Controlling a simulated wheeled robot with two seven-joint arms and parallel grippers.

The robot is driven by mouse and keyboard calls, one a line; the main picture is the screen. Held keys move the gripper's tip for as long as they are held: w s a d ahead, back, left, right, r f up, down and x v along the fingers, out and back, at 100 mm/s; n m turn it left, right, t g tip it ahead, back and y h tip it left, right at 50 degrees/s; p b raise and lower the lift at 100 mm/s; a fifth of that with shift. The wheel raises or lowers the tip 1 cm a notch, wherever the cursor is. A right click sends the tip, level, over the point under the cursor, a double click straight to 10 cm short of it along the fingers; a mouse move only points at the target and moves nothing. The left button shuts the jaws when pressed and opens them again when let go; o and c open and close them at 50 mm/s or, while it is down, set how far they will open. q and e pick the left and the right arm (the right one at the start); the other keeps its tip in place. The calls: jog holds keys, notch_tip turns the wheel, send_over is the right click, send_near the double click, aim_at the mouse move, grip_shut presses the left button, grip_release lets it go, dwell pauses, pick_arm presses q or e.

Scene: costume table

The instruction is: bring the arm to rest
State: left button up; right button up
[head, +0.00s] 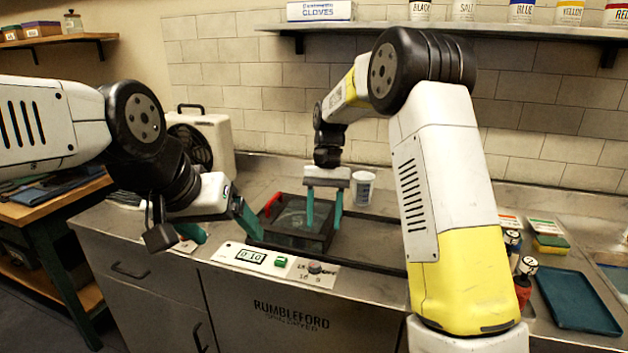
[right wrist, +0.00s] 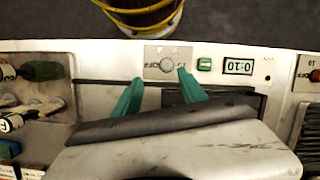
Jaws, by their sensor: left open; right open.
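My left gripper (head: 229,238) reaches in from the left in the head view. Its teal fingers are spread apart and empty, pointing down near the front left of the dark box. My right gripper (head: 323,226) has its teal fingers pointing down over the right side of the dark box (head: 285,241), with a gap between them and nothing held. In the right wrist view its open fingers (right wrist: 160,76) show in front of a control panel. Whether either gripper touches the box or counter, I cannot tell.
The counter front has a display (head: 252,256), a green button (head: 280,262) and a dial (head: 315,268). A white cup (head: 363,188) stands behind the box. Small bottles and a blue tray (head: 578,302) lie at right. A shelf (head: 440,28) with jars runs above.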

jog(key=s+d+r+t+y, duration=0.1)
jog(key=s+d+r+t, duration=0.3)
jog(key=s+d+r, duration=0.5)
jog(key=s+d+r+t, duration=0.1)
jog(key=s+t, duration=0.2)
jog(key=s, duration=0.4)
jog(key=s+d+r+n+t, duration=0.1)
jog(key=s+r+t, duration=0.1)
jog(key=s, duration=0.5)
jog(key=shift+d+t, duration=0.35)
jog(key=shift+t, duration=0.05)
pick_arm(q)
jog(key=shift+c, duration=0.2)
pick_arm(e)
jog(key=shift+s, duration=0.1)
